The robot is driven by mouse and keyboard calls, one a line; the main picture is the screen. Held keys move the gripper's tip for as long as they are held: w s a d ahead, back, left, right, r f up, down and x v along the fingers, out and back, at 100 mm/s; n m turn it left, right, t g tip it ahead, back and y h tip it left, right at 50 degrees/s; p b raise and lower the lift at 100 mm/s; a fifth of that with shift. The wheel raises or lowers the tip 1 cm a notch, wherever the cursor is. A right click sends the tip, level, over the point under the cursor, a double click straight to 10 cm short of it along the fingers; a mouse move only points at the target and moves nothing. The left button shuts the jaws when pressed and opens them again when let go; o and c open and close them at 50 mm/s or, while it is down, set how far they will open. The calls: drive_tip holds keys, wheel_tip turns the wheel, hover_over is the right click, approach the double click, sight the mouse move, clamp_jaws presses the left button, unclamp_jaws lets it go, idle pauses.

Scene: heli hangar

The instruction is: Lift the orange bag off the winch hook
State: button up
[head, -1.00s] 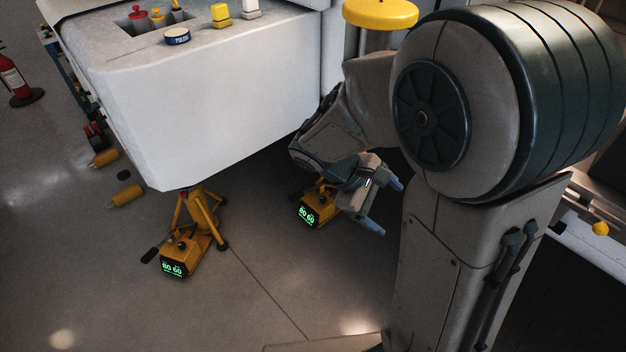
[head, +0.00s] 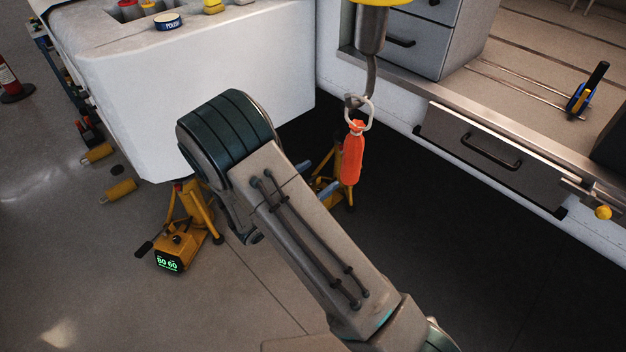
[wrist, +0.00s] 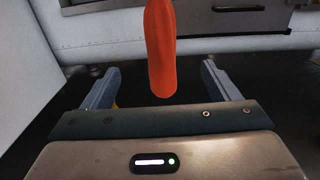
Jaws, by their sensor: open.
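The orange bag (head: 352,155) hangs upright by a pale ring (head: 361,112) from the winch hook (head: 350,101), below a yellow-topped winch. In the wrist view the lower part of the orange bag (wrist: 160,50) hangs ahead of my gripper (wrist: 158,88), centred between the two blue fingers. The fingers are apart and do not touch the bag. In the head view my gripper (head: 319,178) is mostly hidden behind my arm, with blue fingertips showing just left of the bag.
A white cabinet (head: 200,90) stands at left and a grey drawer unit (head: 425,35) behind the hook. An open drawer (head: 490,155) juts out at right. Yellow jacks (head: 182,235) stand on the floor below. The dark floor right of the bag is clear.

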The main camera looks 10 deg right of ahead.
sight(350, 140)
drive_tip(key=shift+b+x, duration=0.6)
drive_tip(key=shift+x, duration=6.5)
drive_tip(key=shift+c, duration=0.3)
drive_tip(key=c, duration=1.1)
drive_tip(key=shift+c, duration=0.2)
drive_tip(key=shift+r, duration=0.25)
drive_tip(key=shift+r+p, duration=1.8)
drive_tip(key=shift+r, duration=0.6)
drive_tip(key=v, duration=1.1)
drive_tip(key=shift+p, duration=0.4)
